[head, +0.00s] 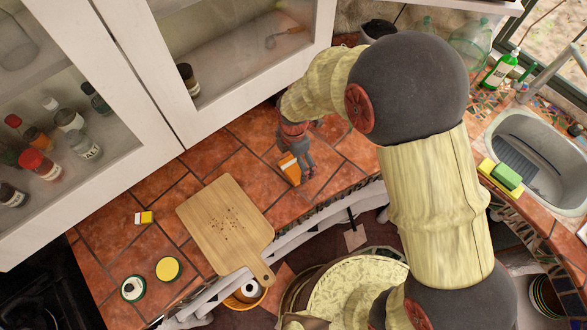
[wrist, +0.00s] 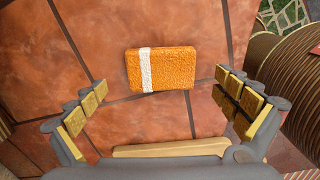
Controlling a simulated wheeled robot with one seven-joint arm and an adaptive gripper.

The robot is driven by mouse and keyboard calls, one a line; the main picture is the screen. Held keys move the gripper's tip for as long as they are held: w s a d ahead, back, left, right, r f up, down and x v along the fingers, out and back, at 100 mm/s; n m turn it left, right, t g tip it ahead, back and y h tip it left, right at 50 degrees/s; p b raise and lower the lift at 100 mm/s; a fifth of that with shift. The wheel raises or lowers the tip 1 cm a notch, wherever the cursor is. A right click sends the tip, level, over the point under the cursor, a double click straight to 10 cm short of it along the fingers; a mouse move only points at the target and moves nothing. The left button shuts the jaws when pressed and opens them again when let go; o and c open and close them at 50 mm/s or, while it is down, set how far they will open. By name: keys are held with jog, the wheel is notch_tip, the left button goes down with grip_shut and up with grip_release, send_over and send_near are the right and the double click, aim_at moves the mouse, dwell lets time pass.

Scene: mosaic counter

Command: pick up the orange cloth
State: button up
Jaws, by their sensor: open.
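The orange cloth (wrist: 172,69) is a small folded block with a white stripe near its left end in the wrist view. It lies flat on the terracotta tiles. In the head view the cloth (head: 290,169) shows beside my gripper (head: 301,172), partly hidden by it. My gripper (wrist: 168,100) is open and empty in the wrist view. Its two yellow-padded fingers stand to the left and right of the cloth, nearer the picture's bottom, with clear gaps to it.
A wooden cutting board (head: 222,222) lies left of the cloth; its edge (wrist: 172,149) also shows in the wrist view. White glass-door cabinets (head: 190,130) stand behind. A sink (head: 550,150) is at right.

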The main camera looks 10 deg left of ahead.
aim_at(293, 168)
notch_tip(293, 168, down, 3)
jog(key=shift+f, duration=0.1)
jog(key=c, duration=0.3)
jog(key=c, duration=0.8)
jog(key=shift+c, duration=0.6)
